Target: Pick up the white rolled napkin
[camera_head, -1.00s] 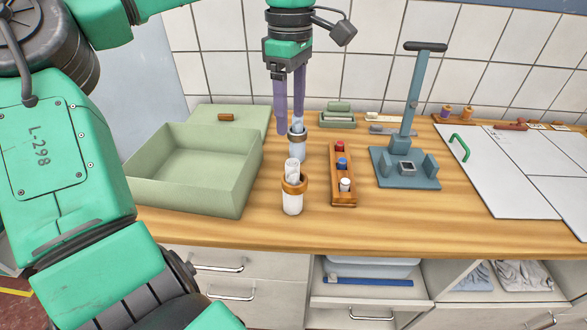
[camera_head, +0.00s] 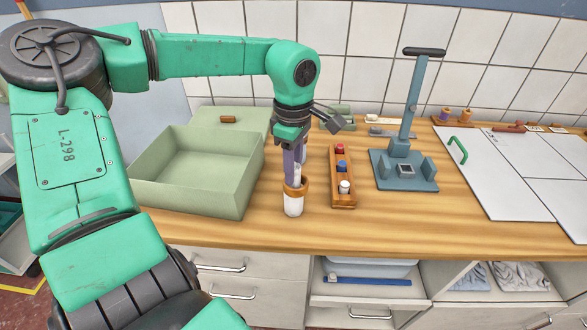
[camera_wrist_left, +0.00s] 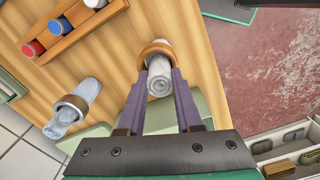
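The white rolled napkin (camera_head: 293,206) stands upright on the wooden counter, with a brown wooden ring (camera_head: 296,189) around it. It also shows in the left wrist view (camera_wrist_left: 160,78), end-on between the fingers. My left gripper (camera_head: 295,180) points down over it, with its purple fingers on either side of the napkin's upper part above the ring. The fingers look open, close to the roll; contact is hard to tell. My right gripper is not in view.
A green open box (camera_head: 195,175) stands to the left. A wooden rack (camera_head: 342,178) with red, blue and white-topped items is close to the right. A blue-grey press (camera_head: 404,170) stands farther right. The counter's front edge (camera_head: 380,245) is near.

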